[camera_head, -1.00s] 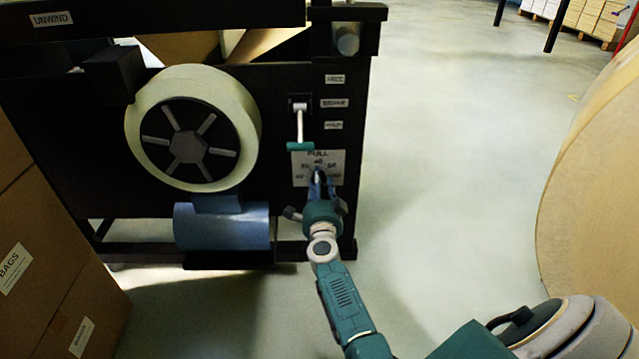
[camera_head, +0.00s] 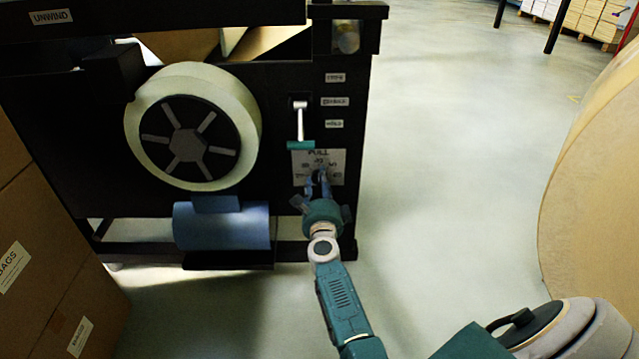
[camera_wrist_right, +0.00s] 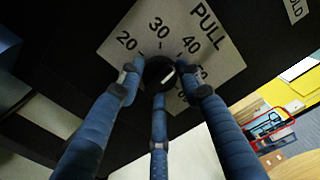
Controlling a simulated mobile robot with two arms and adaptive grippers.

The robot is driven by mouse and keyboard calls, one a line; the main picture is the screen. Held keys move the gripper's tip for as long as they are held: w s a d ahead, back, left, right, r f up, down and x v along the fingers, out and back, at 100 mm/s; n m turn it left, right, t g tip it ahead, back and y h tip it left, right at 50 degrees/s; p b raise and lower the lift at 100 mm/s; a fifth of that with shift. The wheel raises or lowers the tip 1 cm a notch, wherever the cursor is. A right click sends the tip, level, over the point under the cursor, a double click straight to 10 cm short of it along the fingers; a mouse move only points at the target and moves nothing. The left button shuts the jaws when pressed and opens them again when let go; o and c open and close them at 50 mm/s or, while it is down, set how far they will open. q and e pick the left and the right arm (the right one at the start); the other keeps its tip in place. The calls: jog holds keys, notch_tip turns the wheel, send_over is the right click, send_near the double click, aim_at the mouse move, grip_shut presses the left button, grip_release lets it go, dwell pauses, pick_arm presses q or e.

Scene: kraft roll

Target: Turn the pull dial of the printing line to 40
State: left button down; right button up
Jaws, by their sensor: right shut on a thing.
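The pull dial (camera_wrist_right: 156,69) is a small dark knob on a white plate marked PULL (camera_wrist_right: 215,55) with 20, 30 and 40 readable; the lower numbers are partly covered. The plate also shows in the head view (camera_head: 334,160), low on the black machine frame. My right gripper (camera_head: 318,180) is shut on the dial. In the right wrist view its blue fingers (camera_wrist_right: 160,88) stand around the knob. My left gripper is not in view.
A lever with a teal handle (camera_head: 300,144) hangs just above the plate. A pale roll with a dark hub (camera_head: 190,130) and a blue cylinder (camera_head: 220,228) are left of it. Cartons (camera_head: 50,260) stand at left, a big kraft roll (camera_head: 595,170) at right. The floor between is clear.

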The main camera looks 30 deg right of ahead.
jog(key=shift+s+d+r, duration=0.15)
jog(key=shift+d, duration=0.25)
jog(key=o, duration=1.1)
jog(key=shift+c, duration=0.2)
jog(key=shift+o, duration=0.3)
jog(key=shift+a, duration=0.2)
